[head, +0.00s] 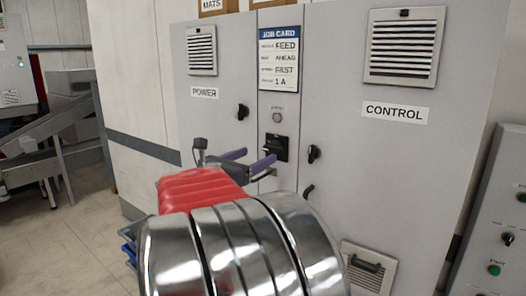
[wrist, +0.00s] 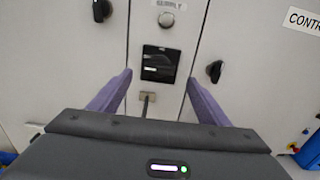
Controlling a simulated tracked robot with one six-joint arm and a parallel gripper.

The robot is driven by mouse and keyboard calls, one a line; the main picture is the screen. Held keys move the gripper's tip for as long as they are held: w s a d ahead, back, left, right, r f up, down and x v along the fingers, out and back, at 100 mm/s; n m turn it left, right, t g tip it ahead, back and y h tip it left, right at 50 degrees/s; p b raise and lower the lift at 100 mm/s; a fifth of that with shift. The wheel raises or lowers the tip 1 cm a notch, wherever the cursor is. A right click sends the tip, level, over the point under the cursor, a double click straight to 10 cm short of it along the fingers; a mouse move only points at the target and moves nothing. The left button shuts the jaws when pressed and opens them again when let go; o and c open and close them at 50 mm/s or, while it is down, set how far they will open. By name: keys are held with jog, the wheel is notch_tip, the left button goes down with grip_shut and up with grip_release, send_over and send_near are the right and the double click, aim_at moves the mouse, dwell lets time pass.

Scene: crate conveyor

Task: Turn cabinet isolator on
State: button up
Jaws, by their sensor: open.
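The cabinet isolator appears to be the black square switch (head: 277,147) on the narrow middle panel of the grey cabinet (head: 350,60). It also shows in the wrist view as a black plate (wrist: 161,64) with a pale horizontal mark; its handle position is too small to tell. A grey round lamp (head: 277,117) sits above it and looks unlit; it shows in the wrist view (wrist: 166,20) under a "SUPPLY" label. My gripper (head: 249,159) is open and empty in front of the panel. In the wrist view its purple fingers (wrist: 160,77) stand either side of the isolator, apparently without touching it.
Black door knobs sit on the POWER door (head: 243,112) and CONTROL door (head: 314,154). A small metal bracket-like part (wrist: 147,97) shows below the isolator. A job card (head: 280,58) hangs above. A grey control box (head: 500,220) with buttons stands right.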

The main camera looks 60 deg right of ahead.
aim_at(271, 149)
jog(key=d, duration=0.5)
jog(key=s+d, duration=0.1)
jog(key=d, duration=0.1)
jog(key=shift+s+d, duration=0.1)
jog(key=shift+d, duration=0.2)
jog(key=shift+c, duration=0.2)
jog(key=c, duration=1)
